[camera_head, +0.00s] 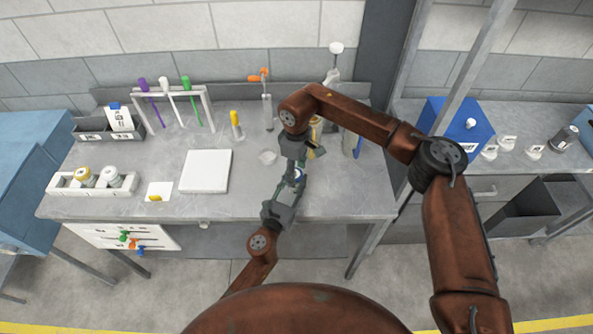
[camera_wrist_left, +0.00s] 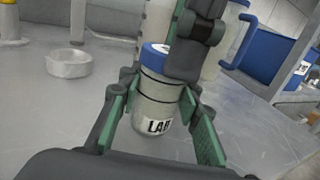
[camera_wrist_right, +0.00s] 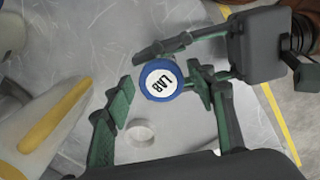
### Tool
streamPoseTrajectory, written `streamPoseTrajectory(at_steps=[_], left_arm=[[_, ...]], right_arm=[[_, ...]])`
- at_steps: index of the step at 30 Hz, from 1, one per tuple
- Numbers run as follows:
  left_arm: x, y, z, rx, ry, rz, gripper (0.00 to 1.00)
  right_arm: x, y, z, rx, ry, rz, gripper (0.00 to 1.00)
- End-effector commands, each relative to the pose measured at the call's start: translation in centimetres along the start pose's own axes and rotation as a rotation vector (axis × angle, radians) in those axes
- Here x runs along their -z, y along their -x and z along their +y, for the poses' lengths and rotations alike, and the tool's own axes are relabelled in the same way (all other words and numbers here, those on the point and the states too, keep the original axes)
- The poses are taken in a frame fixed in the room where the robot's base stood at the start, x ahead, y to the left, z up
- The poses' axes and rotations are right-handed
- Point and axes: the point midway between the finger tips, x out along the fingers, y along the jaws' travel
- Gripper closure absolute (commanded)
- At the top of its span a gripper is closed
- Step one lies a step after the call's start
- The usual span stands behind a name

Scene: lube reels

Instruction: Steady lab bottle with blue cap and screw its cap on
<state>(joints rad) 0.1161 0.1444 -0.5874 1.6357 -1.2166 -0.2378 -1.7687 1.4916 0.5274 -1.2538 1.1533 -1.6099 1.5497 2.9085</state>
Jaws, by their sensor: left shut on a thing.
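The lab bottle (camera_wrist_left: 157,104), a clear-grey jar with dark bands and a LAB label, stands upright on the bench. Its blue cap (camera_wrist_right: 161,80) sits on top, with a white LAB disc; how tightly it is seated I cannot tell. My left gripper (camera_wrist_left: 158,112) is shut on the bottle's body, a finger on each side. My right gripper (camera_wrist_right: 162,93) is above the bottle, pointing down, with the cap between its open fingers. A gap shows between its left finger and the cap. In the head view, both grippers (camera_head: 284,204) (camera_head: 293,158) largely hide the bottle.
A shallow clear dish (camera_wrist_left: 69,64) lies left of the bottle. A white pad (camera_head: 206,171), a rack of coloured-handled tools (camera_head: 165,92) and a yellow-capped tube (camera_head: 236,125) stand further left. Containers stand close behind my right gripper. The bench front lies close to the bottle.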

Motion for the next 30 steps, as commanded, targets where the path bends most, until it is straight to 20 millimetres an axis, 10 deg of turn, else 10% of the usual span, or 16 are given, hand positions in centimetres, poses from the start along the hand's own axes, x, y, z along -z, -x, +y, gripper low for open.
streamPoseTrajectory(at_steps=[30], left_arm=[[0.0, 0.0, 0.1, -0.001, 0.000, 0.000, 1.00]], right_arm=[[0.0, 4.5, 0.0, 0.000, 0.001, -0.001, 0.42]])
